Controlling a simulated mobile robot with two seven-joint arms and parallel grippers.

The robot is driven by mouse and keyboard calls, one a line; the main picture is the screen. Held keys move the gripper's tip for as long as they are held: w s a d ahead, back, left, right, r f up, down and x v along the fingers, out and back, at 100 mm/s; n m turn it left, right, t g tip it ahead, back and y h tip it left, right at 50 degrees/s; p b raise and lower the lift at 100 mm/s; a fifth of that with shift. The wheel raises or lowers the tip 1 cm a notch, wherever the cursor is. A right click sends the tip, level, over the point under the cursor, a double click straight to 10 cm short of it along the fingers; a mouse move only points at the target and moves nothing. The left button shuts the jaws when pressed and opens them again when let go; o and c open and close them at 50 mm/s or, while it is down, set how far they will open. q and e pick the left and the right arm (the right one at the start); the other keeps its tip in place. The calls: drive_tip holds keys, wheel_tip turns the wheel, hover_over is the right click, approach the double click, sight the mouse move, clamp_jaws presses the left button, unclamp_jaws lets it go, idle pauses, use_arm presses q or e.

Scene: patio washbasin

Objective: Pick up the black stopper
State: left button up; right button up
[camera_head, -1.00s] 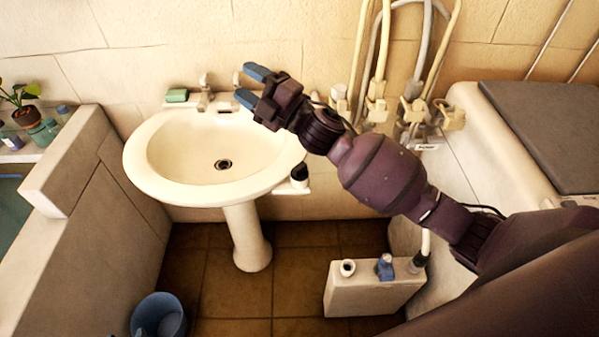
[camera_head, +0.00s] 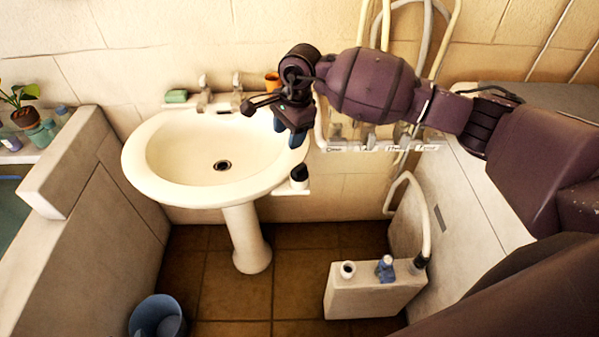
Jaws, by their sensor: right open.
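The black stopper (camera_head: 299,173) is a small dark piece on a little white ledge (camera_head: 305,190) at the right side of the washbasin. My right gripper (camera_head: 289,131) is over the basin's right rim, above the stopper in the picture and apart from it. Its blue fingertips point down, and it is open and empty. My left gripper is not in view.
The white washbasin (camera_head: 165,182) on its pedestal has taps (camera_head: 204,92), a green soap (camera_head: 176,96) and an orange cup (camera_head: 272,81) behind it. Hoses hang on the wall at right. A pale box (camera_head: 360,297) and blue bucket (camera_head: 158,316) stand on the floor.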

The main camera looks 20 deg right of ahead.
drive_tip(key=d+n+h, duration=0.1)
drive_tip(key=d+h, duration=0.1)
hover_over(303, 164)
drive_tip(key=shift+n+g, duration=0.3)
drive_tip(key=shift+n, duration=0.1)
drive_tip(key=f, duration=0.5)
drive_tip(key=shift+a+f, duration=0.35)
drive_tip(key=f, duration=0.1)
drive_tip(key=f+p, duration=0.1)
drive_tip(key=f, duration=0.2)
drive_tip(key=shift+d+f, duration=0.2)
drive_tip(key=shift+d, duration=0.15)
drive_tip(key=shift+f, duration=0.5)
clamp_jaws()
drive_tip(key=shift+r, duration=0.15)
